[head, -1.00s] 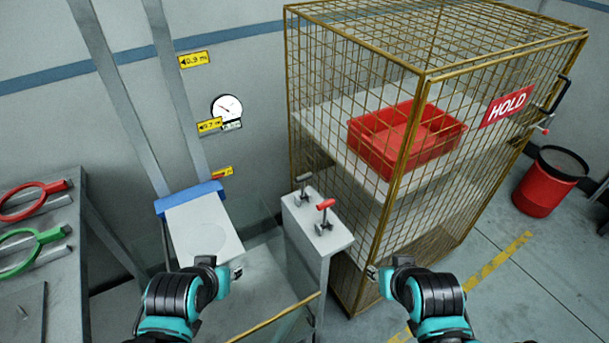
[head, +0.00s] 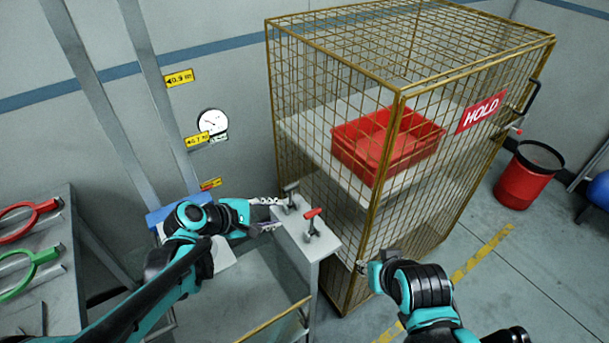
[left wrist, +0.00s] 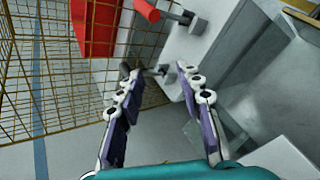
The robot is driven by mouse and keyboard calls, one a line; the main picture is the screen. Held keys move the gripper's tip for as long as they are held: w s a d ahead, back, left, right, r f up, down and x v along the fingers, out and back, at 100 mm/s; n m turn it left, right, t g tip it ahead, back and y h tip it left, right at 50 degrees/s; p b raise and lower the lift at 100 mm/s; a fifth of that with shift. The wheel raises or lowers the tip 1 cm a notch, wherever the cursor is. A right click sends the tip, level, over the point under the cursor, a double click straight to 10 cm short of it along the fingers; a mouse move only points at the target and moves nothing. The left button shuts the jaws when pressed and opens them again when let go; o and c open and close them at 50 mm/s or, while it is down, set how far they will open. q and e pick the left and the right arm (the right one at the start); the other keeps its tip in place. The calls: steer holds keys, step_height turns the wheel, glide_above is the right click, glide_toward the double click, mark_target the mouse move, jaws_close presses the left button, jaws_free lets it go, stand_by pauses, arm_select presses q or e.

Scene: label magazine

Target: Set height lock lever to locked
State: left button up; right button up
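Two small levers stand on top of a white pedestal (head: 296,240). One has a dark grey handle (head: 291,187) and is farther back. The other has a red handle (head: 312,213) and is nearer. No label shows which one is the height lock lever. My left gripper (head: 274,212) is open and empty, just left of the dark lever. In the left wrist view, the dark lever (left wrist: 160,70) appears beyond and between the open fingertips (left wrist: 157,82), and the red lever (left wrist: 147,11) is above it. My right gripper (head: 362,267) is low by the cage; its fingers are too unclear to judge.
A yellow wire cage (head: 400,100) with a red tray (head: 345,155) and a HOLD sign (head: 482,112) stands right of the pedestal. A gauge (head: 212,122) and yellow height tags are on the wall. A bench (head: 60,255) with red and green handles is at left.

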mark_target(282, 190)
arm_select(q)
steer(key=w+d+n+h, duration=0.1)
steer(key=w+n+h, duration=0.1)
steer(key=w+n, duration=0.1)
steer(key=w+f+n+t+h, duration=0.1)
steer(key=w+n+h, duration=0.2)
steer(key=n, duration=0.1)
steer(key=w+d+f+n+t+h+p, duration=0.1)
steer(key=w+n+h, duration=0.1)
steer(key=w+n, duration=0.1)
steer(key=shift+d+n, duration=0.3)
steer(key=shift+n, duration=0.4)
steer(key=b+x, duration=0.1)
steer(key=x, duration=0.6)
steer(key=shift+w+d+r, duration=0.15)
steer(key=shift+d, duration=0.2)
steer(key=shift+c, duration=0.4)
jaws_close()
